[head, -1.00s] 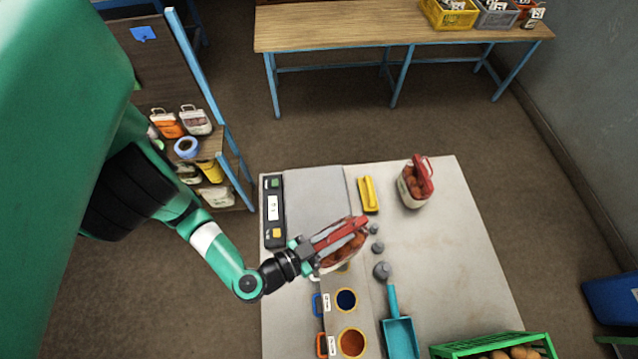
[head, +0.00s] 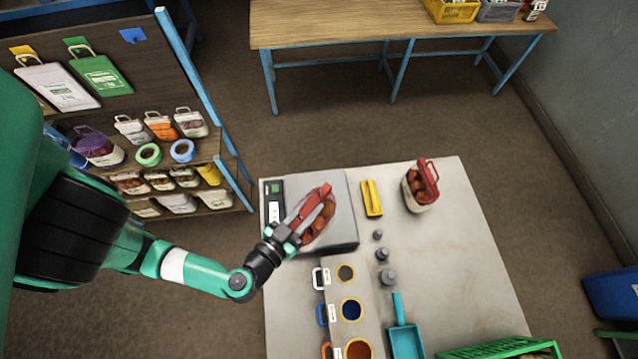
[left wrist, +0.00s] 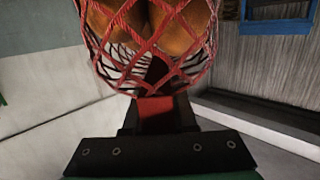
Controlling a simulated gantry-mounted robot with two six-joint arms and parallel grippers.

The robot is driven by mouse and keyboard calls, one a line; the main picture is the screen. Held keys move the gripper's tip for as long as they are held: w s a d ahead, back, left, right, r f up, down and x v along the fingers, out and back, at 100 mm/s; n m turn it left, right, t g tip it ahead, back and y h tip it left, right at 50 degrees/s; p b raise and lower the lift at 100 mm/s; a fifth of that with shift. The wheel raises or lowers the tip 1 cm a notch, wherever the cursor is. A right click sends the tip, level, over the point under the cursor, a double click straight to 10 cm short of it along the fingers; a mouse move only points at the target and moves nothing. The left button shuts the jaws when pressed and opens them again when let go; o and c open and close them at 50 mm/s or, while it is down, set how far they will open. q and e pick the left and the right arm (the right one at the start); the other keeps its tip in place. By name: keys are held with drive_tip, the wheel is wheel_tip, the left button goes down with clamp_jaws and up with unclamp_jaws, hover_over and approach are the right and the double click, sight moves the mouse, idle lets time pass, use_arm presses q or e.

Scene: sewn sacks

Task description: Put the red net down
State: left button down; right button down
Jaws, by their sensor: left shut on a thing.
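The red net (head: 322,222) holds orange-brown produce and hangs in my left gripper (head: 291,234). In the head view it is over the grey plate of the scale (head: 345,232); I cannot tell whether it touches the plate. In the left wrist view the red mesh (left wrist: 150,50) with the produce inside fills the top middle, its gathered end in the jaws. My left gripper is shut on the net. My right gripper is not in view.
A second red-topped sack (head: 418,188) stands at the table's back. A yellow object (head: 372,198), grey weights (head: 388,277), a teal scoop (head: 404,338) and a green crate (head: 500,350) lie to the right. A bag shelf (head: 130,150) stands left.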

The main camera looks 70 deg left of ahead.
use_arm(q)
drive_tip(key=w+a+f+b, duration=0.6)
drive_tip(key=a+f+b, duration=0.2)
drive_tip(key=a+f, duration=0.3)
drive_tip(key=shift+w+f, duration=0.15)
drive_tip(key=shift+f, duration=0.6)
drive_tip(key=c, duration=0.7)
unclamp_jaws()
drive_tip(key=shift+f, duration=0.1)
drive_tip(key=v, duration=1.2)
drive_tip(key=shift+p, duration=0.35)
